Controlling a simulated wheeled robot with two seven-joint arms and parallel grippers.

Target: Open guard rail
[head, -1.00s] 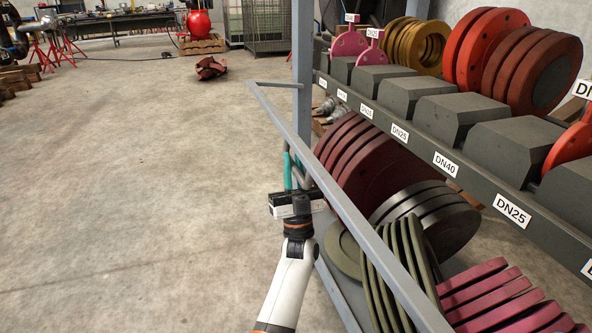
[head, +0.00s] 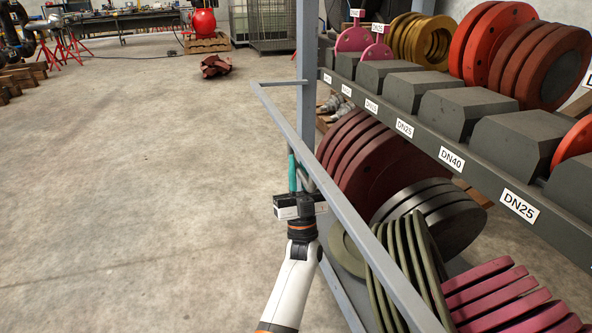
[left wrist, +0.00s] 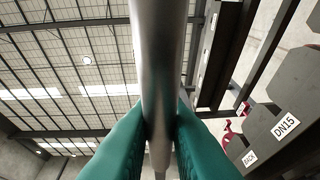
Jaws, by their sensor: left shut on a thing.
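The guard rail is a long grey bar (head: 350,211) running slantwise across the front of the rack, with its far end jutting out left of the grey post. My left gripper (head: 294,172) reaches up to it from below, beside its left side, in the head view. In the left wrist view its teal fingers (left wrist: 159,118) are shut on a smooth, round grey metal bar (left wrist: 158,50) that passes between them. This looks like a handle of the rail, but the rail partly hides the join in the head view. My right gripper is not in view.
The rack's upper shelf (head: 445,158) bears labelled grey blocks and flanges. Dark red discs (head: 358,150), grey discs, olive rings (head: 400,265) and pink plates (head: 490,290) stand low behind the rail. The concrete floor (head: 130,190) to the left is clear.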

